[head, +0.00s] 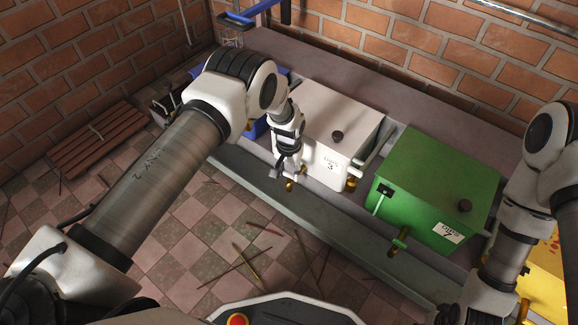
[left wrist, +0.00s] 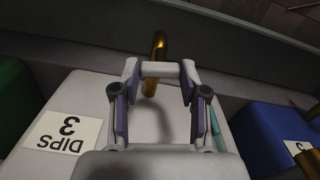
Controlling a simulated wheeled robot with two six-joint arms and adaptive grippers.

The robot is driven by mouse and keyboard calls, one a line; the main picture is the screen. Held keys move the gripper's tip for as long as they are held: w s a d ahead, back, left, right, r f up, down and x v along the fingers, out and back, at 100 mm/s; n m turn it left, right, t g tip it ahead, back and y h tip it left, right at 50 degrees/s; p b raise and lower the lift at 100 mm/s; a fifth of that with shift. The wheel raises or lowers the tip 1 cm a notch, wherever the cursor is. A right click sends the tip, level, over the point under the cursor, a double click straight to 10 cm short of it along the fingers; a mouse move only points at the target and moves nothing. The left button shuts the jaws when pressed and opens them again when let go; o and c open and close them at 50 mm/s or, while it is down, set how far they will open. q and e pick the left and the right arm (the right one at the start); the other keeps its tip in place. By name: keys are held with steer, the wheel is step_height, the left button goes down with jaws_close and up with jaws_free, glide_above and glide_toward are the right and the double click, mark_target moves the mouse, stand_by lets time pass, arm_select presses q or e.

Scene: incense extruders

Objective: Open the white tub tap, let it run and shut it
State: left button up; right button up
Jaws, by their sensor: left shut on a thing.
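The white tub (head: 330,125), labelled DIPS 3, stands on the ledge between a blue and a green tub. It also shows in the left wrist view (left wrist: 92,104). My left gripper (head: 283,174) is at the tub's lower front left. In the left wrist view my left gripper (left wrist: 162,75) has its two fingers on either side of a pale bar, apparently the tap handle (left wrist: 160,69), and is shut on it. A brass tap spout (left wrist: 155,52) shows just beyond. Whether anything flows cannot be seen. My right arm is at the lower right; its gripper is out of frame.
The green tub (head: 430,180) with a brass tap (head: 400,238) stands to the right, and a yellow tub (head: 545,285) farther right. A blue tub (left wrist: 270,135) is on the other side. Thin sticks (head: 245,262) lie on the tiled floor. A brick wall is behind.

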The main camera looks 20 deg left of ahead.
mark_target(289, 173)
arm_select(q)
steer(key=shift+m+p, duration=0.4)
steer(key=shift+m, duration=0.7)
steer(key=o, duration=1.1)
steer(key=shift+o, duration=0.2)
step_height(289, 173, up, 12)
